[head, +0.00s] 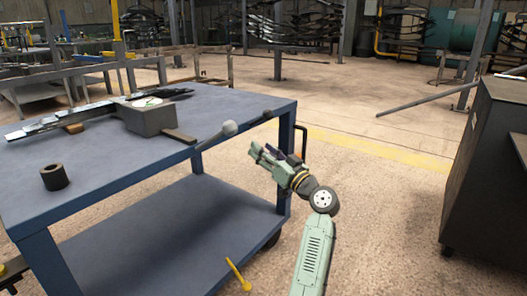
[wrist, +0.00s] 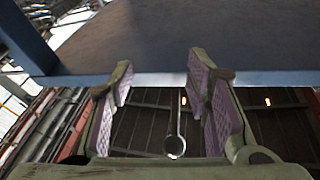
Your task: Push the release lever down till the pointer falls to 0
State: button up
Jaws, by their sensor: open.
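A dark grey box (head: 150,119) stands on the blue table, with a pale round dial (head: 147,102) on top. The dial is too small to read its pointer.
The blue table (head: 100,176) has a lower shelf (head: 190,225). A dark cylinder (head: 54,177) stands at its front left, and a long metal bar assembly (head: 70,122) lies behind. A dark cabinet (head: 490,165) stands at right. The floor between is open.

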aim_at(265, 118)
notch_tip(265, 118, up, 10)
dwell(0.6)
